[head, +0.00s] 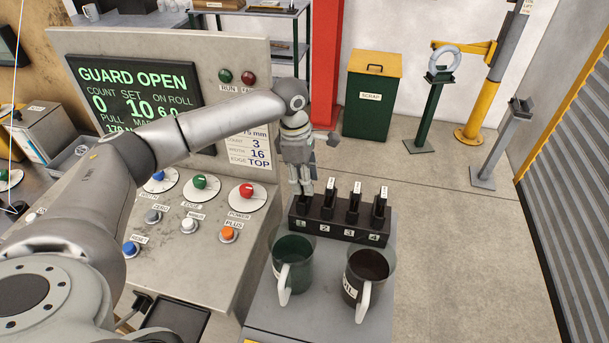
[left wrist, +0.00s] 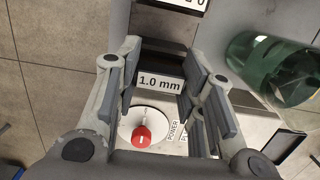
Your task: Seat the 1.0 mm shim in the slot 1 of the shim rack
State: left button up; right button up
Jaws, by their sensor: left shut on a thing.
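The dark shim rack (head: 342,233) stands on a grey surface with slots numbered 1 to 4. Slots 2, 3 and 4 each hold an upright dark piece with a small white label. My left gripper (head: 306,190) points down at the left end of the rack, directly over slot 1. In the left wrist view my left gripper (left wrist: 160,92) is shut on the 1.0 mm shim (left wrist: 160,84), whose white label faces the camera. In the head view the fingers hide the shim, so I cannot tell how deep it sits in slot 1. My right gripper is not in view.
A green mug (head: 292,268) and a dark mug (head: 367,275) stand just in front of the rack. The control panel (head: 200,235) with knobs and buttons is close on the left. The floor right of the rack is clear; a green scrap bin (head: 370,108) stands behind.

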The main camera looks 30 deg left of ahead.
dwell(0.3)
pick_arm(q)
jog(key=o, duration=1)
jog(key=shift+o, duration=0.2)
notch_tip(320, 180, up, 6)
jog(key=p, duration=0.7)
jog(key=shift+f, duration=0.1)
jog(key=shift+r, duration=1.15)
